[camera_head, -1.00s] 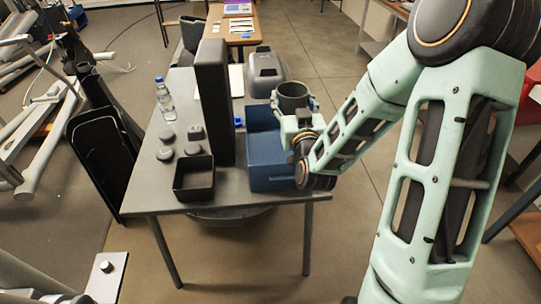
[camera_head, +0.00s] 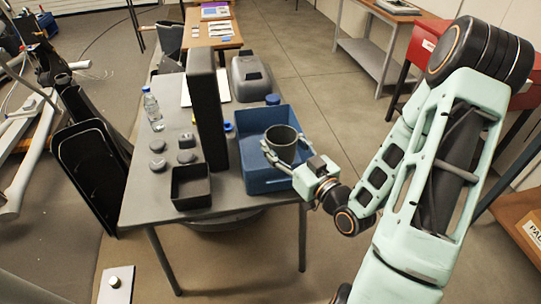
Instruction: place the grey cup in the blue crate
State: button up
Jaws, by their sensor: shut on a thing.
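The grey cup (camera_head: 282,140) is upright in the jaws of my gripper (camera_head: 288,152), which is shut on it from the right. The cup is over the right part of the blue crate (camera_head: 266,183), near its right wall. The cup hides part of the crate's inside, so I cannot tell how far its base is above the crate floor. The crate stands on the right side of the grey table.
A tall dark panel (camera_head: 207,108) stands directly left of the crate. A black open box (camera_head: 190,186), several small dark round items and a clear bottle (camera_head: 152,108) are on the grey table (camera_head: 233,207). A grey case (camera_head: 251,76) is behind the crate.

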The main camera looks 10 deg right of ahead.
jog(key=shift+s+f, duration=0.15)
jog(key=shift+s, duration=0.4)
jog(key=shift+w+a+f+y+b, duration=0.15)
jog(key=shift+f+y+b, duration=0.15)
jog(key=shift+b, duration=0.3)
jog(key=shift+w+a+f+b, duration=0.15)
jog(key=shift+w+f+b, duration=0.35)
jog(key=shift+w+b, duration=0.55)
jog(key=shift+f+b, duration=0.1)
jog(key=shift+b, duration=0.8)
jog(key=w+b, duration=0.1)
jog(key=b, duration=0.3)
jog(key=w+b, duration=0.1)
jog(key=b, duration=0.2)
jog(key=shift+a+f+b, duration=0.15)
jog(key=shift+f+b, duration=0.15)
jog(key=shift+b, duration=0.05)
jog(key=w, duration=0.1)
jog(key=w+f, duration=0.1)
jog(key=w+b, duration=0.1)
jog(key=w, duration=0.1)
jog(key=shift+a+f, duration=0.35)
jog(key=shift+f, duration=0.05)
jog(key=w+f+b, duration=0.5)
jog(key=f+b, duration=0.1)
jog(key=f, duration=0.2)
jog(key=shift+w+a+f, duration=0.15)
jog(key=shift+a+f, duration=0.15)
